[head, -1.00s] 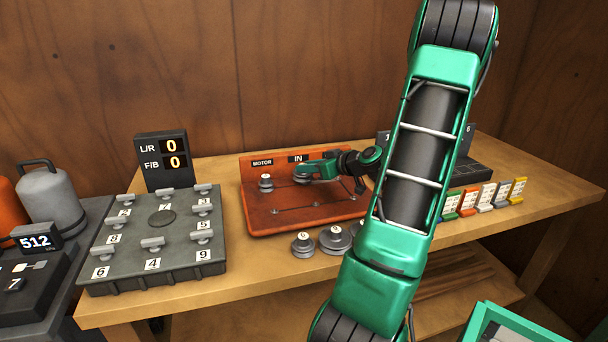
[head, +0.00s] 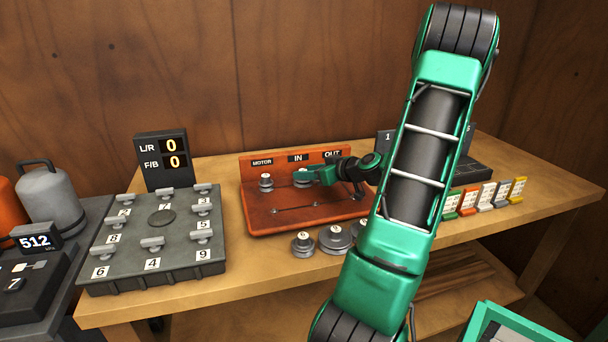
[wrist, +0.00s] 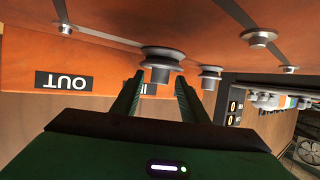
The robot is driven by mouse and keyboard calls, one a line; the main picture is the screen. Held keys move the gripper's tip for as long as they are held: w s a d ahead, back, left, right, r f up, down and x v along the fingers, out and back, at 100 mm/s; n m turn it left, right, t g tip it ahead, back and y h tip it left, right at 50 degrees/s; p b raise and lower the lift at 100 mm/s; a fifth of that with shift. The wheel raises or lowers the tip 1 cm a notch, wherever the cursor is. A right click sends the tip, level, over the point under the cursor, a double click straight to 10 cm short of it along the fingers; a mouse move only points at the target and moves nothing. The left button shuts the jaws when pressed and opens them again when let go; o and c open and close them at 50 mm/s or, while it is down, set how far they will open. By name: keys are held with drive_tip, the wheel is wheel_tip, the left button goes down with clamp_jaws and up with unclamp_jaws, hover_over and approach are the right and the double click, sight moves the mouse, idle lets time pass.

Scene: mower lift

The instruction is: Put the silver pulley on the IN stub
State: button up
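The silver pulley (head: 303,178) sits upright at the IN position of the orange board (head: 262,220), in front of the IN label. In the wrist view the pulley (wrist: 160,62) shows its wide flange close to the board and its narrower hub. The stub inside it is hidden. My gripper (head: 311,175) is just to the right of the pulley. In the wrist view my gripper (wrist: 160,82) has its fingers apart, with a gap on both sides of the hub, and holds nothing.
Another pulley (head: 265,182) stands at MOTOR, left of IN. Several loose pulleys (head: 303,243) lie on the bench before the board. A grey numbered tray (head: 150,275) is at left. Coloured tags (head: 487,195) stand at right. The OUT label (head: 332,154) is beside IN.

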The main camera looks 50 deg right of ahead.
drive_tip(key=v, duration=1.2)
idle(0.3)
